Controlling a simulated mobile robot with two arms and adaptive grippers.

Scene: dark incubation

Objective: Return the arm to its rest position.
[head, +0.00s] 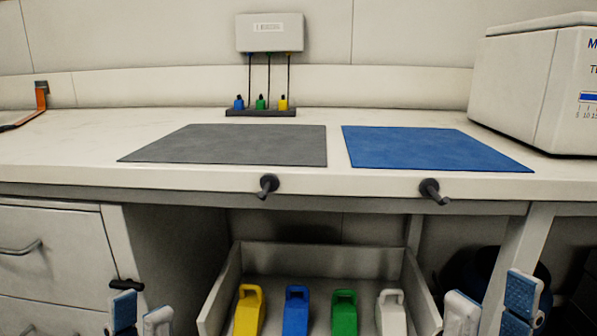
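My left gripper (140,316) shows at the bottom left edge, in front of the drawers. Its two blue-padded fingers stand apart with nothing between them. My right gripper (491,310) shows at the bottom right, beside the right end of the open bin. Its fingers are wider apart and empty. Both grippers are below the level of the bench top, and only their finger ends are in view. The rest of both arms is out of view.
The bench (60,165) carries a grey mat (230,146), a blue mat (430,149), a small rack (262,112) and a white machine (530,90). Two dark hooks (267,187) (433,192) stick out from its front edge. The bin (320,256) below holds several coloured handled items.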

